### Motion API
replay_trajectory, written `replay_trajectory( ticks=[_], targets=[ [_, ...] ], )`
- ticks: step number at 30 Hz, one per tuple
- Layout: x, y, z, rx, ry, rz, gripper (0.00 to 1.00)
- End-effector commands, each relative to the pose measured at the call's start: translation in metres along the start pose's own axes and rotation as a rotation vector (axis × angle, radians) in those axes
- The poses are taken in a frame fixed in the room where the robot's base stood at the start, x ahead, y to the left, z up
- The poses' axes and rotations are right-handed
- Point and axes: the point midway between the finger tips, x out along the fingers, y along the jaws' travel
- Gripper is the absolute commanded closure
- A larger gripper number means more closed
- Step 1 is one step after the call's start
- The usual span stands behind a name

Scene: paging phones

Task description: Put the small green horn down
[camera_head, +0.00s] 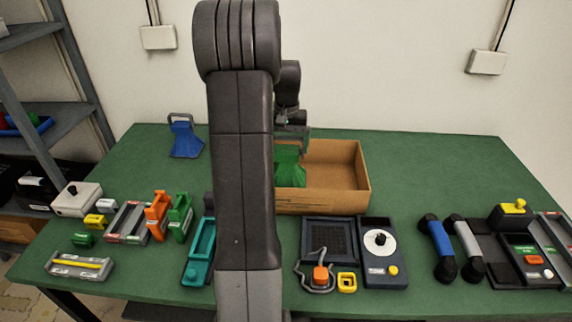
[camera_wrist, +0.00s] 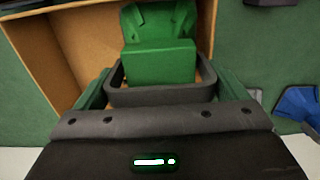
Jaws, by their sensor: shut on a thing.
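The small green horn (camera_head: 288,168) is at the left end of the open cardboard box, partly hidden behind my arm in the head view. It also shows in the wrist view (camera_wrist: 160,62), with the box around it. My gripper (camera_head: 293,133) is shut on the horn from above. In the wrist view its dark frame (camera_wrist: 160,95) is against the near end of the horn. I cannot tell whether the horn touches the box floor. A larger blue horn (camera_head: 185,137) stands at the back left of the table and shows at the right of the wrist view (camera_wrist: 300,104).
The cardboard box (camera_head: 345,192) stands on the green table (camera_head: 430,165). In front are a dial unit (camera_head: 382,262), a dark speaker panel (camera_head: 329,240), and handsets (camera_head: 438,245) at right. Orange and green cradles (camera_head: 157,215) stand at left. The back right table is clear.

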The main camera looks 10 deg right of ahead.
Motion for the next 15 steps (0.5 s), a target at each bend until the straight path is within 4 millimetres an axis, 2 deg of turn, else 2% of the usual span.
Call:
replay_trajectory(
  ticks=[3, 8, 15],
  targets=[
    [0.018, 0.0, 0.0, 0.0, 0.0, 0.0, 0.6],
    [0.03, 0.0, 0.0, 0.0, 0.001, 0.0, 0.6],
    [0.064, 0.0, 0.0, 0.0, 0.0, 0.0, 0.6]
  ],
)
